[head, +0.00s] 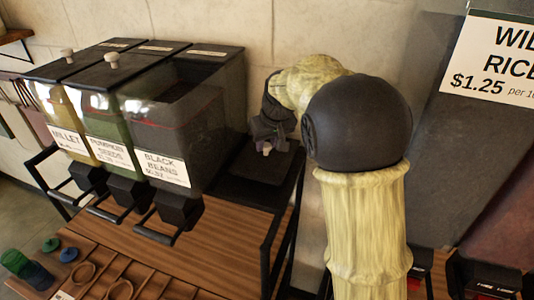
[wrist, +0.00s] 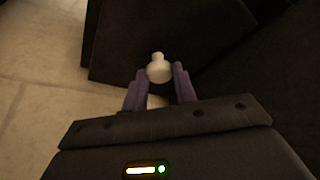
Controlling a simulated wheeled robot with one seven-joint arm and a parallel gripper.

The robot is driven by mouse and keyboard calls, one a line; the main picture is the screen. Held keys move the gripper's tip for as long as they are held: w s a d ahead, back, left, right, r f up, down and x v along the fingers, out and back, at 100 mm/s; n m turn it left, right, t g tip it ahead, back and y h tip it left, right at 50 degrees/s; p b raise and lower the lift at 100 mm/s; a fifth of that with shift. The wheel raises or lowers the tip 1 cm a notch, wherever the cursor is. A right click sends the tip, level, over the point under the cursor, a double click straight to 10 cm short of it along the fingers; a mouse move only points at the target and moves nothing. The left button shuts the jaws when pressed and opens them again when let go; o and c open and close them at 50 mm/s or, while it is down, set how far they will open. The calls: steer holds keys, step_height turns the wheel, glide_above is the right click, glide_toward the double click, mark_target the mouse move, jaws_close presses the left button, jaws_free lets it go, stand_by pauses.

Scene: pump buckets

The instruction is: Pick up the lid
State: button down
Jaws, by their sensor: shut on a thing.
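The lid is a dark flat panel with a pale knob. In the wrist view, the knob (wrist: 159,69) sits between the two purple fingers of my gripper (wrist: 160,82), with the dark lid (wrist: 125,50) behind it. In the head view, my gripper (head: 267,146) is shut on the knob, with the dark lid (head: 262,167) below it, to the right of the black beans bin (head: 160,135). That bin's top looks open, with no knob on it. I cannot tell whether the lid touches the rack.
The millet (head: 66,105) and pumpkin seeds (head: 108,115) bins have dark lids with pale knobs. A wooden shelf (head: 225,245) with a black metal frame lies below. Blue and green cups (head: 30,268) stand front left. A price sign (head: 492,55) is at the right.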

mark_target(267, 146)
step_height(267, 146, up, 6)
steer(key=shift+r+b, duration=0.25)
steer(key=shift+b, duration=0.15)
stand_by(0.3)
